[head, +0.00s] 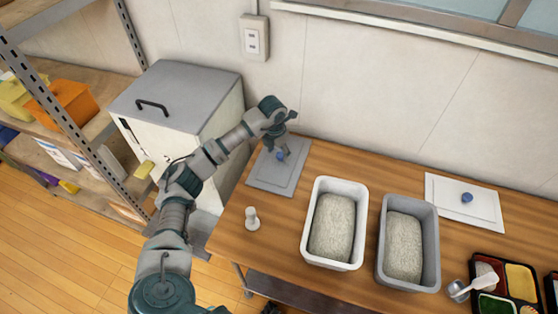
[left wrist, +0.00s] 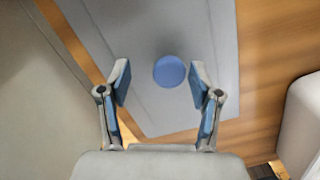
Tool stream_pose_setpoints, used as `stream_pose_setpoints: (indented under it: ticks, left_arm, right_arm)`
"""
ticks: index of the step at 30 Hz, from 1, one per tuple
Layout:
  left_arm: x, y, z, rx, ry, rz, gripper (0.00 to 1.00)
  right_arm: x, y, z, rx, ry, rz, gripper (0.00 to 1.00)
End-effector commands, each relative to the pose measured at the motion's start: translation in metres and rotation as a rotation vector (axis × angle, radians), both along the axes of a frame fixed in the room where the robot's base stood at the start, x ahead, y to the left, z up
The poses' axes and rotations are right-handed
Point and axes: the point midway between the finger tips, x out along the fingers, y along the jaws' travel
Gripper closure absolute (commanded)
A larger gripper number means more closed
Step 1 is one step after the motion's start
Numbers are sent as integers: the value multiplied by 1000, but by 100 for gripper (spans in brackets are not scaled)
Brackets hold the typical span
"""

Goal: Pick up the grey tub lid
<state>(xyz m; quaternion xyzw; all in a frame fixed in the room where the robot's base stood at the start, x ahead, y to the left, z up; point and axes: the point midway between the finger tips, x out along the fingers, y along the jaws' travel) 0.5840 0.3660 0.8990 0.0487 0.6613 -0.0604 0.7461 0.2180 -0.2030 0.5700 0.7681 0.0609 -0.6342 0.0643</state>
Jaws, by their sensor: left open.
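The grey tub lid (head: 272,178) lies flat on the wooden table at its left end, close to the wall. It has a round blue knob (head: 281,155) in its middle. My left gripper (head: 283,151) is over the lid, pointing down, close to the knob. In the left wrist view the lid (left wrist: 190,105) fills the middle, and the blue knob (left wrist: 169,71) shows between the two open fingers (left wrist: 160,85) and slightly beyond their tips. I see no finger touching the knob. My right gripper is not in view.
A white tub (head: 358,186) and a grey tub (head: 436,235), both holding rice, stand right of the lid. A white lid (head: 440,192) lies at the back right. A small white object (head: 252,219) stands near the table's left edge. A grey-topped cabinet (head: 200,92) is beside the table.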

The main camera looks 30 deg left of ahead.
Motion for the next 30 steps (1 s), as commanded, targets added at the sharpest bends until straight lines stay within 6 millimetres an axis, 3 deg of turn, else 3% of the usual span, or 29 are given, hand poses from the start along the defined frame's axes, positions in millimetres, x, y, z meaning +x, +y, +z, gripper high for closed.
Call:
stream_pose_setpoints:
  ticks: [3, 9, 11, 17, 26, 30]
  left_arm:
    - [1, -3, -15, 2, 3, -2, 36]
    - [1, -2, -15, 1, 0, -2, 36]
    - [1, -1, -16, 0, 0, -2, 49]
    - [1, 1, -17, -2, 0, -2, 99]
    - [1, 1, -15, 1, 3, -1, 100]
    - [2, 0, 6, 1, -2, 0, 100]
  right_arm:
    - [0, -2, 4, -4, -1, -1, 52]
    - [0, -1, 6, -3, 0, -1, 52]
    - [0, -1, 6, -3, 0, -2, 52]
    - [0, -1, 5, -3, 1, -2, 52]
    - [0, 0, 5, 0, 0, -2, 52]
    - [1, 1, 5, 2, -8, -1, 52]
